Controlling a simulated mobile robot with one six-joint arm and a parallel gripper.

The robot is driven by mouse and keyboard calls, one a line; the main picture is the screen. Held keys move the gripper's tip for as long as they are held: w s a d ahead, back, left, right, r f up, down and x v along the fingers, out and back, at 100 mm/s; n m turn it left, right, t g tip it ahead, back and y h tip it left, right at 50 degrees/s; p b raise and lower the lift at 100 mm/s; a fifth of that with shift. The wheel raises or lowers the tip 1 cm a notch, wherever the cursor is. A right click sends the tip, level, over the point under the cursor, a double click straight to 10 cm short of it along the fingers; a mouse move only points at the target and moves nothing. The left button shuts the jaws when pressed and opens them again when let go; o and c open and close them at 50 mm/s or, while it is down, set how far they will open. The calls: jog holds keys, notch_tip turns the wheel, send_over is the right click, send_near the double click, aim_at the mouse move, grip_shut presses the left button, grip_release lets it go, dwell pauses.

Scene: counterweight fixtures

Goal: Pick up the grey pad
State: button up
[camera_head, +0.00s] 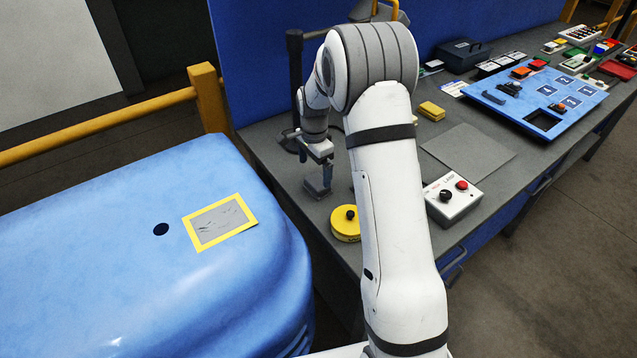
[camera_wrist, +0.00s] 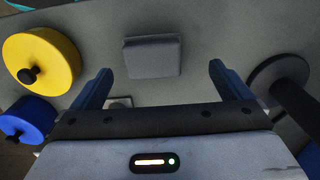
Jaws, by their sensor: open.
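The grey pad (camera_wrist: 152,56) is a small, thick, square block lying on the grey bench in the wrist view. It sits ahead of my gripper (camera_wrist: 161,72), roughly between the lines of the two blue-grey fingers. The fingers are spread wide and nothing is between them. I cannot tell the height of the fingertips above the bench. In the head view my gripper (camera_head: 318,187) points down over the near left part of the bench. There I cannot make out the pad clearly; the gripper may hide it.
A yellow disc (camera_wrist: 42,60) with a black knob and a blue disc (camera_wrist: 28,118) lie left of the fingers. A dark round stand base (camera_wrist: 280,75) with a post is close on the right. A control box (camera_head: 452,197) stands near the bench's front edge.

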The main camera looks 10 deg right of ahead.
aim_at(317, 180)
jog(key=f, duration=0.1)
jog(key=f+p, duration=0.1)
jog(key=f, duration=0.2)
jog(key=shift+s+d+f+p, duration=0.25)
jog(key=shift+s+d+p, duration=0.1)
jog(key=shift+d+p, duration=0.05)
jog(key=shift+f, duration=0.55)
jog(key=c, duration=1.1)
notch_tip(317, 180, up, 10)
jog(key=shift+r+b, duration=0.1)
jog(key=shift+b, duration=1)
